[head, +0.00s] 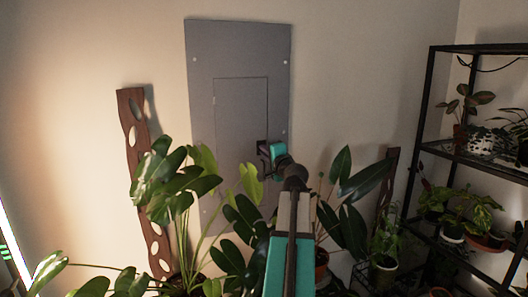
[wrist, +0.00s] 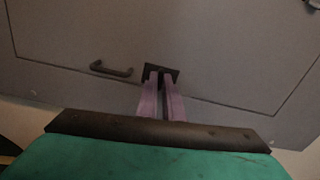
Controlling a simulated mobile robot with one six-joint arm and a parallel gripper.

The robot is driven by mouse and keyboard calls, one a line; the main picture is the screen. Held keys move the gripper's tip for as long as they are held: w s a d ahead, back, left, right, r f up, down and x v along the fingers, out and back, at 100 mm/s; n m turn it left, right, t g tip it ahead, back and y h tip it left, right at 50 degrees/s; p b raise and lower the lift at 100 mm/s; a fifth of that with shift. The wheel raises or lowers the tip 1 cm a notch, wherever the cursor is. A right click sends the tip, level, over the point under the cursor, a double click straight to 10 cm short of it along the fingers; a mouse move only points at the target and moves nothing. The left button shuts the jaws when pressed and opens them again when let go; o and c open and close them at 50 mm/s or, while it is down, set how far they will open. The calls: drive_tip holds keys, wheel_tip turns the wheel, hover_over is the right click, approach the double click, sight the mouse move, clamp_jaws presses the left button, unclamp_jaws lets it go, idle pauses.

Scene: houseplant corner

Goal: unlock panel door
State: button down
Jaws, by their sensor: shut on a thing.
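The grey panel (head: 230,45) is mounted flat on the wall, with the outline of its shut door (head: 235,110) in the middle. In the wrist view the door face (wrist: 215,35) fills the upper part. A dark bar handle (wrist: 111,69) sits on it, left of a small dark lock plate (wrist: 161,70). My gripper's two pinkish fingers (wrist: 162,82) reach to the lock plate and are shut on the small lock part there, which they mostly hide. In the head view my gripper (head: 262,150) is at the panel's right side, covering the lock and handle.
A large leafy plant (head: 170,185) stands in front of the panel's lower left, and another plant (head: 350,185) is right of my arm. A wavy wooden board (head: 133,110) leans at the left. A black shelf (head: 425,110) with potted plants stands at the right.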

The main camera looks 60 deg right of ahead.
drive_tip(key=shift+r+m, duration=0.1)
drive_tip(key=shift+m, duration=0.5)
drive_tip(key=c, duration=1.9)
unclamp_jaws()
drive_tip(key=b+v, duration=0.4)
drive_tip(key=v, duration=1)
